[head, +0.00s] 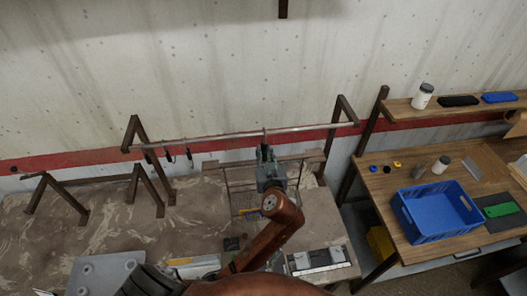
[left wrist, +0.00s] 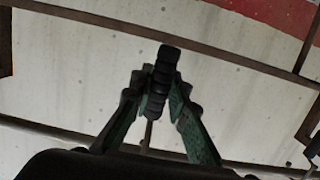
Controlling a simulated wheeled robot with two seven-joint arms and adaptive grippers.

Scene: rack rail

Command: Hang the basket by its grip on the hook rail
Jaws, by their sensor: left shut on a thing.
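The hook rail (head: 220,138) is a long grey bar on brown angled supports above the back of the left table. My left gripper (head: 266,154) is just below and in front of the rail, right of its middle. In the left wrist view its green fingers (left wrist: 160,100) are closed on a black ribbed grip (left wrist: 163,72). A thin brown wire frame, apparently the basket (head: 236,182), shows behind and beside the gripper in the head view. My gripper and arm hide part of it. A thin upright piece shows at the rail above the gripper; I cannot tell whether it is over the rail.
Several dark hooks (head: 168,156) hang on the rail's left part. Brown angled stands (head: 140,185) are at the left of the table. A grey box (head: 105,275) and a black-and-silver item (head: 318,259) lie in front. The right table holds a blue crate (head: 436,238).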

